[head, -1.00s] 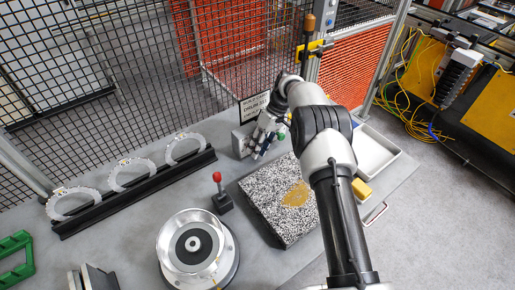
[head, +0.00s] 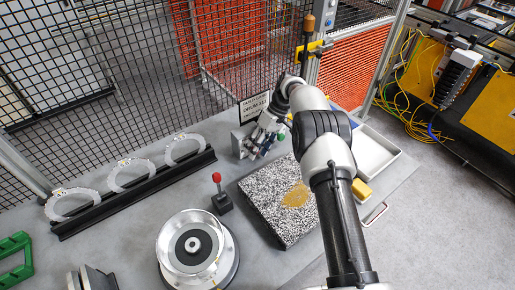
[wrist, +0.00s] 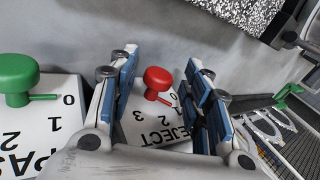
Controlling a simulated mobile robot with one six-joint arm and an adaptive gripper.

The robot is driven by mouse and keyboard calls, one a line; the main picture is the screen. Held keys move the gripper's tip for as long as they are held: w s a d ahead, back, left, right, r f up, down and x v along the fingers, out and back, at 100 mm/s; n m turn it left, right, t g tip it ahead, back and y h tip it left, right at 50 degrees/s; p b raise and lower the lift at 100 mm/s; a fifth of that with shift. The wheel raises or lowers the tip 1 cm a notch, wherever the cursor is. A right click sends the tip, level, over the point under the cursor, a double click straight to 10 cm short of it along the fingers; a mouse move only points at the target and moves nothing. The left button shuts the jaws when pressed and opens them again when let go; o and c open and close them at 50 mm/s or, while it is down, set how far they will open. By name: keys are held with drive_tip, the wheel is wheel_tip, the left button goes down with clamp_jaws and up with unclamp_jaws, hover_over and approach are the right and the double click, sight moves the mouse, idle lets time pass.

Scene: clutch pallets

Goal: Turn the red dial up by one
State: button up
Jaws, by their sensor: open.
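The red dial (wrist: 157,78) is a round knob with a short red pointer, on a white panel (wrist: 150,130) lettered REJECT. Its pointer extends to the lower right; the digits 2 and 3 show nearby, but the digit it points at is hard to tell. My gripper (wrist: 161,66) is open, with a blue-padded finger on each side of the red dial and a visible gap to both. In the head view, my gripper (head: 264,138) is at the grey dial box (head: 239,142), and the red dial is hidden there.
A green dial (wrist: 16,76) on the PASS panel stands left of my gripper. In the head view, a sign (head: 254,106) stands behind the box, a speckled slab (head: 262,196) lies in front, and a red-knobbed lever (head: 218,190) stands to the left.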

drive_tip(key=v, duration=0.7)
drive_tip(key=shift+r, duration=0.25)
drive_tip(key=shift+d, duration=0.1)
idle(0.4)
